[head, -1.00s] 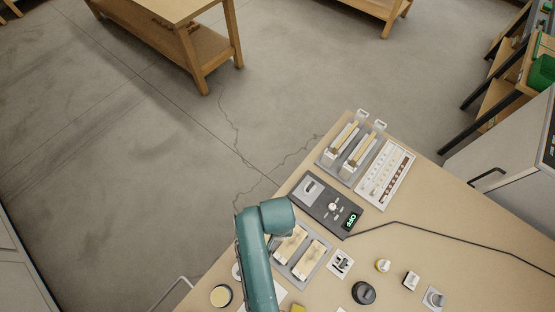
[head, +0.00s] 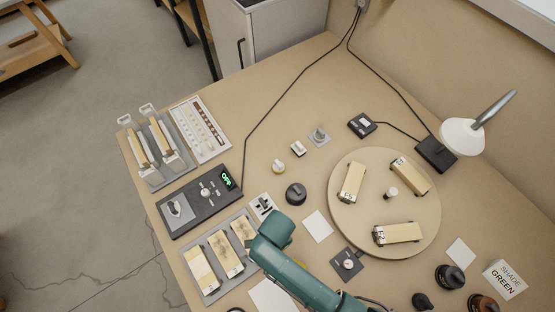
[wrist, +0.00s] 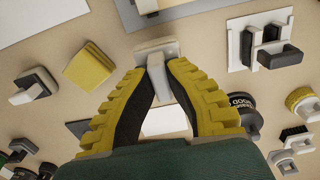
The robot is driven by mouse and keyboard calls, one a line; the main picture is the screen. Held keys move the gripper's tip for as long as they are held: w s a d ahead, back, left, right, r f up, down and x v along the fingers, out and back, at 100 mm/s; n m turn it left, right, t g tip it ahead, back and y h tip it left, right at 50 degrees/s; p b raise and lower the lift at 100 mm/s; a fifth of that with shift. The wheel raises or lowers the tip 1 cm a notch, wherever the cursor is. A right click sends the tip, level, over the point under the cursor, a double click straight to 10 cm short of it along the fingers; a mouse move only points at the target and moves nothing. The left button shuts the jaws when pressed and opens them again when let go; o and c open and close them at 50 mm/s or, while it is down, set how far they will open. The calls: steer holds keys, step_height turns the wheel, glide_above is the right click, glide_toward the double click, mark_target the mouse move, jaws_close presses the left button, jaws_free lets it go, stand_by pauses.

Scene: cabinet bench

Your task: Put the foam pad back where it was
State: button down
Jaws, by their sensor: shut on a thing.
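In the wrist view my gripper (wrist: 158,88) has its yellow and black fingers closed on the grey stem of a small tool (wrist: 158,78). A flat pale plate or pad is at the tool's far end; this may be the foam pad, but I cannot tell for sure. I cannot tell whether it touches the bench. A yellow square block (wrist: 89,66) lies on the bench left of the fingers, apart from them. In the head view my teal arm covers the gripper and the held tool.
A round turntable (head: 345,220) carries several pale blocks. A control box (head: 200,201) reading OFF, a tray of blocks (head: 212,290) and a black knob (head: 296,194) stand left of it. White cards (head: 317,226) lie flat. Small handled tools (wrist: 35,85) surround the gripper.

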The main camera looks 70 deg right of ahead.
steer(key=shift+f+b, duration=0.45)
steer(key=shift+f, duration=1.65)
steer(key=shift+f, duration=0.15)
steer(key=c, duration=1.2)
jaws_free()
